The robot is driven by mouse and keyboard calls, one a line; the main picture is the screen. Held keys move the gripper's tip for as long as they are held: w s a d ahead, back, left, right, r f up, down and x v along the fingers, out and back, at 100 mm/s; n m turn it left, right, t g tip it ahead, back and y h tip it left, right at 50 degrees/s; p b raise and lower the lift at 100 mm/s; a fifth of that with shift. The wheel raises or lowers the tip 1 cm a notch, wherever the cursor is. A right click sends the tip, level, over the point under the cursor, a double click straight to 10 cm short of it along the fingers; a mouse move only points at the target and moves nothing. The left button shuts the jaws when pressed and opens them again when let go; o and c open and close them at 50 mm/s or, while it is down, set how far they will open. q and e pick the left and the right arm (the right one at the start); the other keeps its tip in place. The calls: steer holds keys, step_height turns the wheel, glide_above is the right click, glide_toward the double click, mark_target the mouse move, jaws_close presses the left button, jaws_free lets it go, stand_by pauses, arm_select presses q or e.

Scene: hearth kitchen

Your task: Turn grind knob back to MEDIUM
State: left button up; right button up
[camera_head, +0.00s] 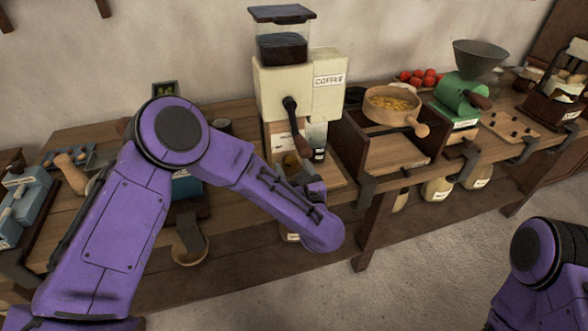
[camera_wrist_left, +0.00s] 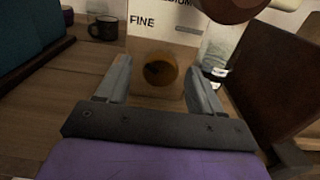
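The cream coffee grinder (camera_head: 275,88) stands on the wooden counter with a dark hopper on top. Its round amber-brown grind knob (camera_wrist_left: 160,70) is low on the front panel, with a dark mark near its centre. "FINE" (camera_wrist_left: 142,21) is printed above and left of the knob, and "MEDIUM" is partly cut off at the top. My left gripper (camera_wrist_left: 158,78) is open, its two grey fingers either side of the knob in the picture. I cannot tell whether they touch it. In the head view my left arm partly hides the gripper. My right gripper is out of view.
The grinder's crank (camera_head: 290,108) hangs over the panel; its brown handle (camera_wrist_left: 229,8) is close above the fingers. A dark mug (camera_wrist_left: 104,28) stands to the left. A wooden box (camera_head: 395,151) with a bowl (camera_head: 392,110) is to the right, and a green grinder (camera_head: 457,97) farther right.

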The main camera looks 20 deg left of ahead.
arm_select(q)
steer(key=c, duration=1)
steer(key=shift+m, duration=0.4)
steer(key=shift+m+b, duration=0.3)
steer(key=shift+m, duration=0.7)
steer(key=m, duration=0.2)
steer(key=shift+m, duration=0.3)
steer(key=m, duration=0.3)
steer(key=shift+m, duration=1.7)
